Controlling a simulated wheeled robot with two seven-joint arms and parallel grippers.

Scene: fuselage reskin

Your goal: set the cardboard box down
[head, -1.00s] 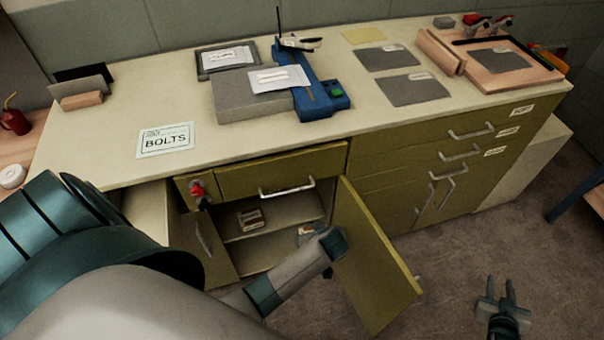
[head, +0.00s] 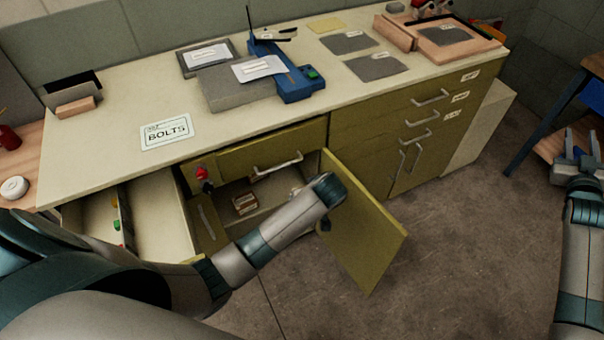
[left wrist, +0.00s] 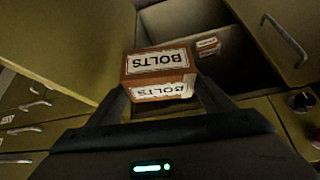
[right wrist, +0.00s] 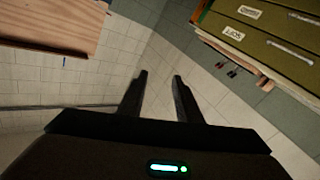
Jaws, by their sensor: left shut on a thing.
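The cardboard box (left wrist: 158,68) is small and brown, with white BOLTS labels on two sides. In the left wrist view it sits between the fingers of my left gripper (left wrist: 160,100), which is shut on it. In the head view my left wrist is in front of the open cupboard (head: 262,212), beside its door; the fingers and held box are mostly hidden there. A white BOLTS card (head: 166,132) lies on the counter top (head: 110,165). My right gripper (head: 575,143) is open and empty, far off at the right; its spread fingers show in the right wrist view (right wrist: 161,76).
Another small brown box (head: 245,203) stands inside the cupboard. The cupboard door (head: 365,225) stands open to the right of my left wrist. An open drawer (head: 150,220) is at the left. A blue tool (head: 290,75) and grey plates are on the counter. The floor at right is clear.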

